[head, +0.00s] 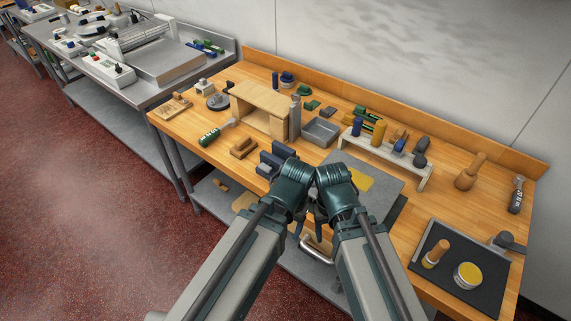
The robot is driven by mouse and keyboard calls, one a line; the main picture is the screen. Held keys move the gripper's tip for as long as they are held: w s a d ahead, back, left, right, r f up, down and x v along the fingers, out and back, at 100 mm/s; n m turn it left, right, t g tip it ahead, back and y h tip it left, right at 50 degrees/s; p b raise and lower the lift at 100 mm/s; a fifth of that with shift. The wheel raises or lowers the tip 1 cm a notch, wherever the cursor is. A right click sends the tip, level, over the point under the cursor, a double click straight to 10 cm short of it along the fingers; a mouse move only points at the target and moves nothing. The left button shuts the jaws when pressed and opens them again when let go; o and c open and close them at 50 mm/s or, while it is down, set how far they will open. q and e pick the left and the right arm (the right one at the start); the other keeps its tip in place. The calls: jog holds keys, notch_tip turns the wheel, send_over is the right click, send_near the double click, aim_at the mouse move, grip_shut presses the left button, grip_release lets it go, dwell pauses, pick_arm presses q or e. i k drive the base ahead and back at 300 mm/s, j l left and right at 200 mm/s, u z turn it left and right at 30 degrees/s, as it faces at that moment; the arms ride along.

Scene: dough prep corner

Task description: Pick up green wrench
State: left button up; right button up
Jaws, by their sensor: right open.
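No green thing shows clearly as a wrench at this size. A long green piece (366,114) lies at the back of the wooden table, behind the pale rack, and its exact shape is too small to tell. A short green cylinder-like piece (209,137) lies at the table's left front edge. My right gripper (319,211) hangs at the table's front edge, open, small and partly hidden by my arms. It is well short of both green pieces. The fingers of my left gripper are not visible behind its wrist.
The pale rack (427,181) holds blue, yellow and dark tools. A wooden bridge-like stand (259,96), a grey bin (321,131) and dark blue blocks (277,157) crowd the middle. A black tray (487,296) sits at right. Bare wood shows right of the rack.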

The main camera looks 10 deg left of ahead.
aim_at(203, 142)
jog(key=i+j+u, duration=0.1)
jog(key=j+u, duration=0.2)
jog(key=i+j+u, duration=0.1)
jog(key=j+u, duration=0.2)
jog(key=j, duration=0.2)
jog(key=i+j+u, duration=0.2)
jog(key=j+u, duration=0.15)
jog(key=i+j+u, duration=0.3)
jog(key=k+j, duration=0.05)
jog(key=k, duration=0.05)
